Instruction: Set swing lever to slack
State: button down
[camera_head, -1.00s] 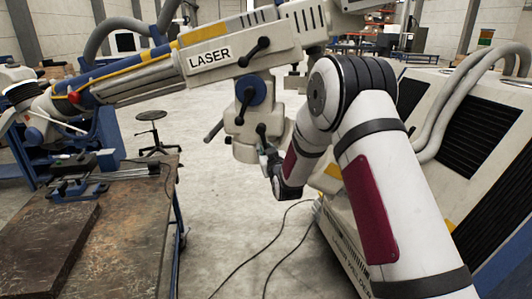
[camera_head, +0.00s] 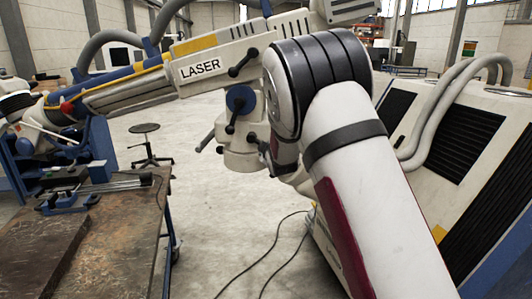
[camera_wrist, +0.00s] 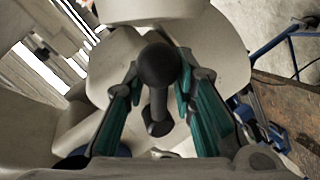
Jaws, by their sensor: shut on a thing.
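The swing lever (camera_wrist: 158,115) is a black rod with a round ball knob (camera_wrist: 158,65) in the wrist view. It stands between the two teal-padded fingers of my gripper (camera_wrist: 158,88), which is shut on it. In the head view the gripper (camera_head: 267,152) is small and partly hidden behind my arm, at the right side of the beige joint block (camera_head: 238,155) below the laser arm (camera_head: 205,65). Other black levers show on that assembly, one on the laser arm (camera_head: 243,62) and one at the blue hub (camera_head: 232,110). Which lever position means slack cannot be read.
A metal workbench (camera_head: 120,230) stands at lower left, with a stool (camera_head: 147,143) behind it. A beige machine cabinet (camera_head: 440,150) with hoses is at right. Cables lie on the open floor (camera_head: 215,225) between them.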

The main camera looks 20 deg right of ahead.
jog(key=shift+d+r+n, duration=0.3)
jog(key=shift+r+n, duration=0.3)
jog(key=shift+r, duration=0.05)
jog(key=shift+h, duration=0.4)
jog(key=c, duration=1.3)
grip_release()
jog(key=shift+s, duration=0.1)
jog(key=shift+s+a, duration=0.1)
jog(key=shift+s, duration=0.1)
jog(key=v, duration=1.1)
jog(key=shift+s+r, duration=0.2)
